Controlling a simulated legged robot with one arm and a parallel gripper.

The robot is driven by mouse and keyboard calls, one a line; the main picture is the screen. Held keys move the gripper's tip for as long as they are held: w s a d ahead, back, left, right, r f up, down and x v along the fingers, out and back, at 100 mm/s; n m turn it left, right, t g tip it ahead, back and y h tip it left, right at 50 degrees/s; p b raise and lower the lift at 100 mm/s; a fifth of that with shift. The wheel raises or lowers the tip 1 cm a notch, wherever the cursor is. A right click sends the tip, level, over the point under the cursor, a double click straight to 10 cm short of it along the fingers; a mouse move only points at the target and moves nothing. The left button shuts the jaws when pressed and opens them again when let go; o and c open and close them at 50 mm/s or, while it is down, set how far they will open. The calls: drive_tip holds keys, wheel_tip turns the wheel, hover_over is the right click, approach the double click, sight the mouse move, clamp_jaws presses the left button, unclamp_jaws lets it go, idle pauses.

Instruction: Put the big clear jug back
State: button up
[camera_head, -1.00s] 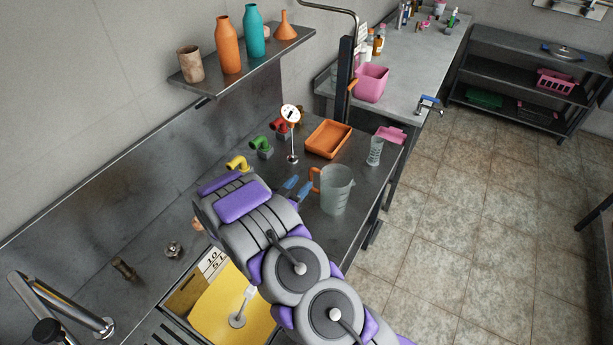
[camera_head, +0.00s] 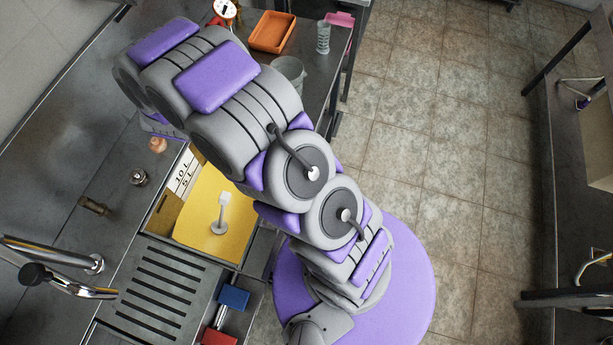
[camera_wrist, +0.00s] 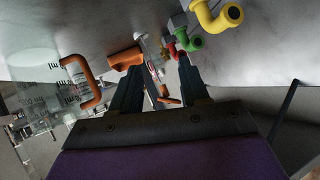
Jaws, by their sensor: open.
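The big clear jug (camera_head: 288,72) stands on the metal counter, mostly hidden behind my arm in the head view, with part of its rim and side showing. In the wrist view the jug (camera_wrist: 42,98) is at the left, see-through, with dark markings and an orange handle (camera_wrist: 92,98). My gripper (camera_wrist: 160,82) is open, its two dark fingers apart. The handle is to the left of the left finger, and nothing of the jug shows between the fingers. My gripper is hidden behind my arm in the head view.
An orange tray (camera_head: 271,32), a small clear glass (camera_head: 323,38) and a white-faced dial (camera_head: 224,9) stand on the counter. Yellow (camera_wrist: 216,15), green (camera_wrist: 188,40) and red taps show in the wrist view. Tiled floor is clear at right.

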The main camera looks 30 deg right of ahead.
drive_tip(key=s+a+r+n+g+y, duration=0.1)
drive_tip(key=s+a+r+n+y, duration=0.15)
drive_tip(key=a+r+y, duration=0.35)
drive_tip(key=s+a+r+n+g+y, duration=0.1)
drive_tip(key=s+r+n+g, duration=0.15)
drive_tip(key=s, duration=0.35)
drive_tip(key=s+a+r+n+g+y, duration=0.1)
drive_tip(key=s+r, duration=0.3)
drive_tip(key=s, duration=0.3)
drive_tip(key=s+d+r+n+g+h, duration=0.1)
drive_tip(key=s+d, duration=0.3)
drive_tip(key=s, duration=0.6)
drive_tip(key=s+d+r+n+g, duration=0.1)
drive_tip(key=s+d+g, duration=0.3)
drive_tip(key=s, duration=0.7)
drive_tip(key=s+d+r+n+g+h, duration=0.1)
drive_tip(key=s+d+r+g, duration=0.1)
drive_tip(key=s, duration=0.8)
drive_tip(key=shift+s+d+r+h, duration=0.3)
drive_tip(key=shift+d+r, duration=0.25)
drive_tip(key=shift+d, duration=0.6)
drive_tip(key=shift+g, duration=0.25)
